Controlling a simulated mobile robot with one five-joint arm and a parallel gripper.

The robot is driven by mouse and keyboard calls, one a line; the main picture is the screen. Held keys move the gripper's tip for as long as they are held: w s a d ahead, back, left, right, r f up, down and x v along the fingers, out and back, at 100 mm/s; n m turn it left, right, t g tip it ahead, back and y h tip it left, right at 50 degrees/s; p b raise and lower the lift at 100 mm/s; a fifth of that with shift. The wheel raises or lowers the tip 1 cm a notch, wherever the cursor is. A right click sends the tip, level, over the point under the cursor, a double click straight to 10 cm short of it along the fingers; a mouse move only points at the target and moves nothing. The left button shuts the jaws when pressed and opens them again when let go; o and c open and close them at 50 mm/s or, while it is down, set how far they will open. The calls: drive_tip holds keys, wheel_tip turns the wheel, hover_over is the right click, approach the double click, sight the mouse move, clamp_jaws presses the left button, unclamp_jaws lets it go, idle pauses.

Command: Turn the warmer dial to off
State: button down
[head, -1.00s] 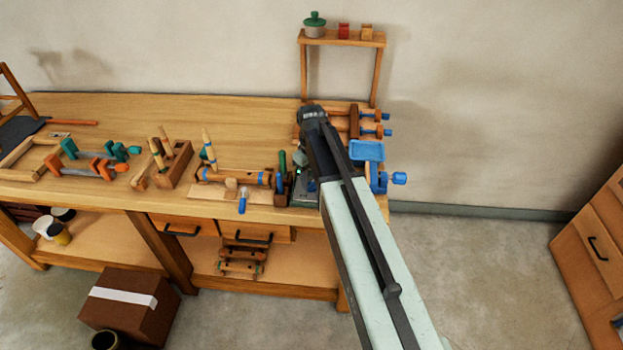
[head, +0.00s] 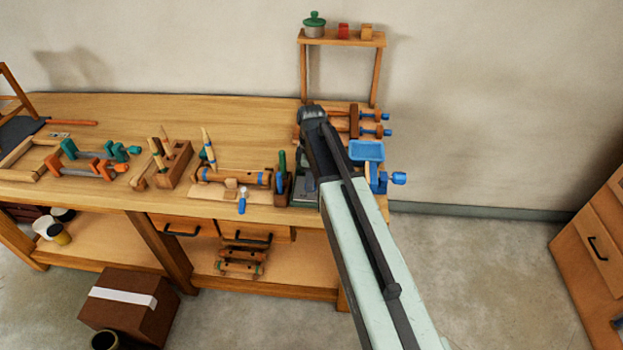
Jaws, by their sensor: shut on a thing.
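The warmer (head: 304,194) is a dark grey box near the front right of the workbench. My arm covers most of it, and its dial is hidden. My gripper (head: 301,160) is low at the warmer, mostly hidden behind my own dark forearm. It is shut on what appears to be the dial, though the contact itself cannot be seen.
The workbench (head: 230,115) holds a wooden tool block (head: 174,165), a green-handled tool (head: 282,168) close left of the warmer, and a blue vise (head: 368,152) at the right. A small shelf (head: 342,38) stands behind. The bench's back middle is clear.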

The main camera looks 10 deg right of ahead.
idle(0.4)
drive_tip(key=c, duration=0.8)
unclamp_jaws()
drive_tip(key=shift+c, duration=0.2)
wheel_tip(320, 180, up, 8)
drive_tip(key=p, duration=0.8)
drive_tip(key=shift+f, duration=0.1)
